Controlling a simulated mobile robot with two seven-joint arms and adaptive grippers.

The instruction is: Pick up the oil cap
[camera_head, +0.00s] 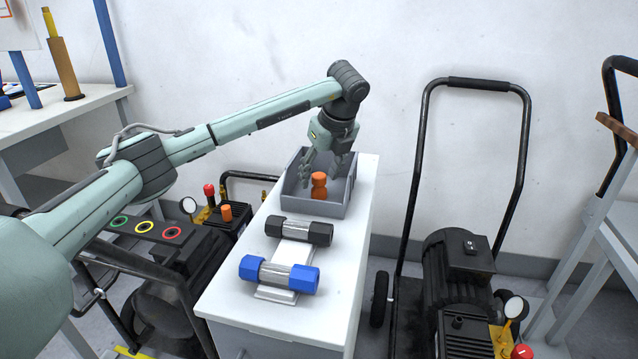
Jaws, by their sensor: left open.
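An orange oil cap (319,186), knob-shaped with a narrower waist, stands upright in the grey bin (312,207) at the back of the white cabinet top. My left gripper (322,172) points down into the bin from above, just behind and over the cap. Its fingers are open and spread to either side, with nothing visible between them. Whether a finger touches the cap cannot be told. My right gripper is out of view.
On the white cabinet (232,290), a black-ended cylinder (299,231) and a blue-ended cylinder (279,273) lie on a white stand in front of the bin. Black wheeled machines stand left and right (458,265). The left one carries an orange piece (226,212).

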